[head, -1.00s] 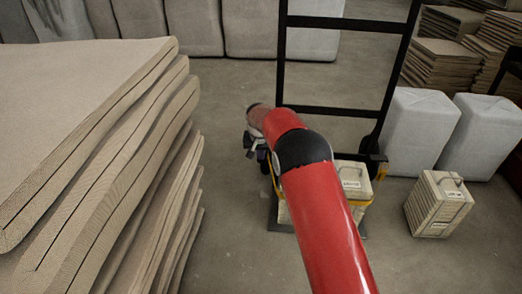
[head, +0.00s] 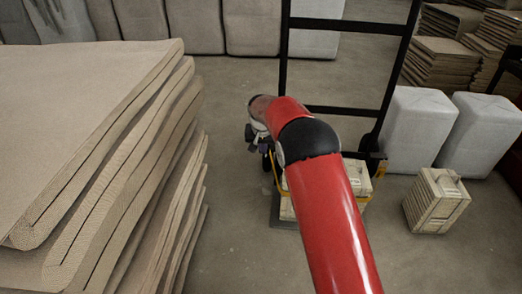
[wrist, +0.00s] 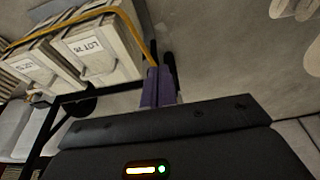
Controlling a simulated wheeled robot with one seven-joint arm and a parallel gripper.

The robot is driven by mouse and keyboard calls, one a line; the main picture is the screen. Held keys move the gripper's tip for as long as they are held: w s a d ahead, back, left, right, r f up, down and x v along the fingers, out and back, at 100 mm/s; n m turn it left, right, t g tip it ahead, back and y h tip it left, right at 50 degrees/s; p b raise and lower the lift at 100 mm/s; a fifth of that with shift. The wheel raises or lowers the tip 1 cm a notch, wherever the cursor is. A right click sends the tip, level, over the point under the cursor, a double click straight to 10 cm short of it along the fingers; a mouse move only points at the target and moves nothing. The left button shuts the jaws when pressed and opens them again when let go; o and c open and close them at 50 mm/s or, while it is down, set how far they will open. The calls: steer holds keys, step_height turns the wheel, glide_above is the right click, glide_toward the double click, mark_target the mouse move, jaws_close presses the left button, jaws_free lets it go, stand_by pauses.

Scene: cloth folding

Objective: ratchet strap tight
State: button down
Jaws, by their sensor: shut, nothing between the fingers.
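A yellow strap (wrist: 132,25) runs around the pale slatted crates (wrist: 100,50) in the wrist view; one crate label reads LOT 26. In the head view the crates (head: 357,178) sit low on the black hand truck (head: 330,110), partly hidden behind my red arm, with some yellow strap (head: 364,198) showing. My gripper (wrist: 161,70), with purple and dark fingers, is shut and empty. The strap's end passes close beside the fingers; I cannot tell whether they touch. I cannot make out a ratchet.
A tall stack of folded beige blankets (head: 110,130) fills the left. A loose crate (head: 436,200) stands on the floor at right, before pale wrapped blocks (head: 418,130). More blanket stacks (head: 450,65) stand behind. Floor between stack and truck is clear.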

steer(key=s+r, duration=0.5)
steer(key=r, duration=0.1)
steer(key=shift+s+r, duration=0.2)
steer(key=shift+s, duration=0.2)
steer(key=shift+a, duration=0.1)
